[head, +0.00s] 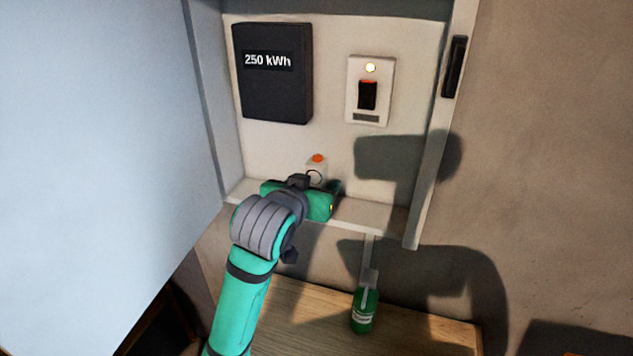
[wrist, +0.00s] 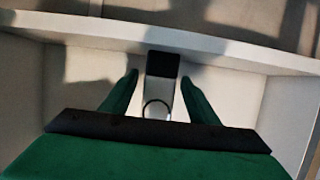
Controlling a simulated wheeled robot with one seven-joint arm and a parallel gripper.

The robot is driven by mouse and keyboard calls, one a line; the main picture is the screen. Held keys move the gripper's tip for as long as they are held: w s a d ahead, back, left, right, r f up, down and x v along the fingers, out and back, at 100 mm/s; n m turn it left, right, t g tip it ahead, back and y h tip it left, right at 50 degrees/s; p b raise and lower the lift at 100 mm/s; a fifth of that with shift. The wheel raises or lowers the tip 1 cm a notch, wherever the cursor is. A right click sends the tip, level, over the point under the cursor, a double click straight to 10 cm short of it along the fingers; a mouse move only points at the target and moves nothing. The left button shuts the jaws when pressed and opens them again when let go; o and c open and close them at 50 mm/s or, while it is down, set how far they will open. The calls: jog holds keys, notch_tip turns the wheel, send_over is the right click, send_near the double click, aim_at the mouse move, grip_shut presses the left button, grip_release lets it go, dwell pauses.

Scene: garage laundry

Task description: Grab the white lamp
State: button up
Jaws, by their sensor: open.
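The likely white lamp (head: 317,170) is a small white block with an orange top and a dark ring on its front. It stands on the cabinet shelf in the head view, its lower part hidden by my gripper (head: 312,198). In the wrist view my two green fingers (wrist: 158,80) are apart, one on each side of a pale, narrow object (wrist: 157,97) with a dark ring and a black end, which looks like the same lamp. Gaps show beside it, so the fingers do not look closed on it. Whether either finger touches it I cannot tell.
The open cabinet holds a black meter box (head: 272,73) reading 250 kWh and a white switch plate (head: 369,90). The shelf edge (head: 365,215) runs below. A green bottle (head: 365,308) stands on the wooden surface (head: 420,332) underneath. A pale panel (head: 100,130) stands at left.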

jog(key=shift+w+d, duration=0.1)
jog(key=shift+d, duration=0.05)
jog(key=c, duration=1.2)
